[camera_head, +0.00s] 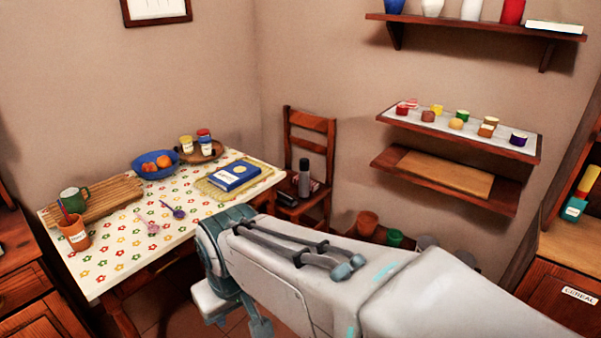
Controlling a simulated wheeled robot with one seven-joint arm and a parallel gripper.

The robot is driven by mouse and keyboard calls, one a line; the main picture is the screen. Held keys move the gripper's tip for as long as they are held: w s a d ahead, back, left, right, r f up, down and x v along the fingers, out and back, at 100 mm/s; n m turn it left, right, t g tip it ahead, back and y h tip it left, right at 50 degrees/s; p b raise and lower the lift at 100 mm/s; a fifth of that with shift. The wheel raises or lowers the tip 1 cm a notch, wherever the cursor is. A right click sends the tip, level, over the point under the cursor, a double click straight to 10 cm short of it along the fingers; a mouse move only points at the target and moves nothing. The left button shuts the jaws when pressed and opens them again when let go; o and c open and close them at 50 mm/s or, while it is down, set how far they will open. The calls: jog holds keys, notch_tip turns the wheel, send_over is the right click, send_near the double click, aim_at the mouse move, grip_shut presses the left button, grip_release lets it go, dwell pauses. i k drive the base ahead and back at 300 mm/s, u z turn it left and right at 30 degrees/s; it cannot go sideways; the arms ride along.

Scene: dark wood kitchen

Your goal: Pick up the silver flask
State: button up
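The silver flask (304,179), grey with a dark cap, stands upright on the seat of a wooden chair (318,199) beside the table. A dark object (286,198) lies on the seat to its left and partly in front of it. My arm reaches in from the lower right, and its teal joint is in front of the table and chair. The arm bends down there, and my gripper's fingers do not show. The front of the chair is partly hidden by my arm.
The table (125,257) with a flowered cloth holds a blue bowl (154,164) of fruit, a blue book (234,177), a green mug (74,200) and an orange cup (74,233). Wall shelves (447,182) hang at right. Pots (367,222) stand low beside the chair.

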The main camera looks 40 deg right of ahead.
aim_at(303, 174)
jog(key=z, duration=1.45)
jog(key=i, duration=2.85)
jog(key=u, duration=0.15)
